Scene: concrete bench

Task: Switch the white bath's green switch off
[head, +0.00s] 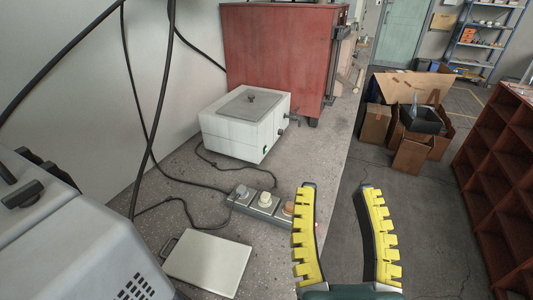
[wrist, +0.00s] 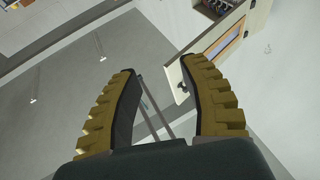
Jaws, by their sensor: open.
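The white bath (head: 243,123) is a white box with a grey lid and a black knob on top. It stands on the concrete bench in the head view, in front of the red cabinet. Its green switch (head: 265,150) is a small spot low on its right-hand face; whether it is on or off is too small to tell. My gripper (head: 337,187) is open and empty, with yellow ridged fingers, at the bench's right edge. It is apart from the bath, nearer the camera and to the right. The wrist view shows the open fingers (wrist: 162,65) but not the bath.
A power strip (head: 263,203) with plugs lies between the bath and my gripper. A white flat plate (head: 208,263) lies at the front. A grey machine (head: 75,240) fills the left front. The red cabinet (head: 275,55) stands behind. Black cables hang at left.

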